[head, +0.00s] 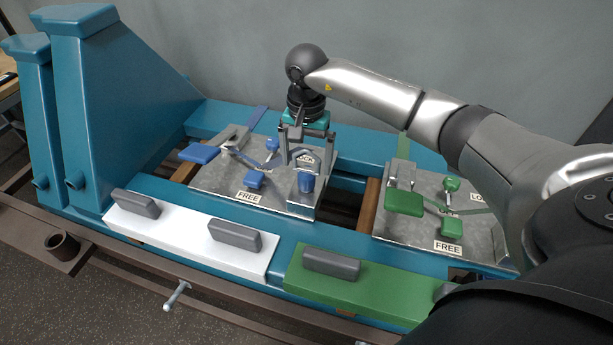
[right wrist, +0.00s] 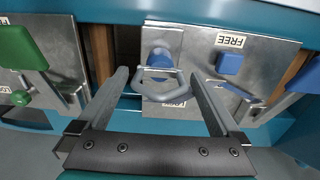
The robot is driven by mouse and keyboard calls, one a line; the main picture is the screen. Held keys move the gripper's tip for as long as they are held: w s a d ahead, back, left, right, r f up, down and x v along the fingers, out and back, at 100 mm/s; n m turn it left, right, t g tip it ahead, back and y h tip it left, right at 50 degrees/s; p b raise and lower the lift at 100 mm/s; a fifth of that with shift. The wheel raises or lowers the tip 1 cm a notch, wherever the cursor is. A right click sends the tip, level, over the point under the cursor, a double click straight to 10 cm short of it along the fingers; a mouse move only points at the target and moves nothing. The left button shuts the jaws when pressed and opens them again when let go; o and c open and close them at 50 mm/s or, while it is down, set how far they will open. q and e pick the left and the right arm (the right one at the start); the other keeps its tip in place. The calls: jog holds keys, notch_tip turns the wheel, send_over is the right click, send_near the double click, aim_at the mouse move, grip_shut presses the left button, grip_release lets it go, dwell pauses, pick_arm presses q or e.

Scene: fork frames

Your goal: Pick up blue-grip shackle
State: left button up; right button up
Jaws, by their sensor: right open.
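The blue-grip shackle is a grey angular loop with a blue grip (head: 306,183), at the right end of the left metal plate (head: 225,182) in the head view. In the right wrist view its grey loop (right wrist: 145,88) lies near the picture's middle, with the blue grip (right wrist: 160,62) just beyond. My right gripper (head: 306,160) points down over it, open. In the right wrist view the two fingers of my right gripper (right wrist: 159,74) stand on either side of the loop, with gaps between; I cannot tell their exact height above it.
A blue paddle (head: 198,153) and small blue knob (head: 254,180) sit on the same plate, by a FREE label. A second plate with a green paddle (head: 404,201) lies right. White (head: 185,235) and green (head: 345,290) front panels carry grey handles. Tall blue uprights (head: 85,100) stand left.

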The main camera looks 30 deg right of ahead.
aim_at(306, 169)
jog(key=shift+f+b, duration=0.4)
jog(key=shift+f, duration=1.35)
pick_arm(q)
jog(key=shift+w+d+r, duration=0.55)
jog(key=shift+w+r, duration=0.15)
jog(key=shift+r, duration=0.05)
pick_arm(e)
jog(key=c, duration=1.3)
jog(key=shift+r, duration=0.1)
jog(key=shift+r, duration=0.15)
jog(key=shift+r, duration=0.2)
pick_arm(q)
jog(key=s+a+f+p, duration=0.3)
jog(key=s, duration=0.1)
jog(key=shift+s+a+f, duration=0.15)
jog(key=shift+s+a, duration=0.05)
jog(key=shift+a, duration=0.05)
pick_arm(e)
notch_tip(306, 169, up, 9)
jog(key=shift+r, duration=0.15)
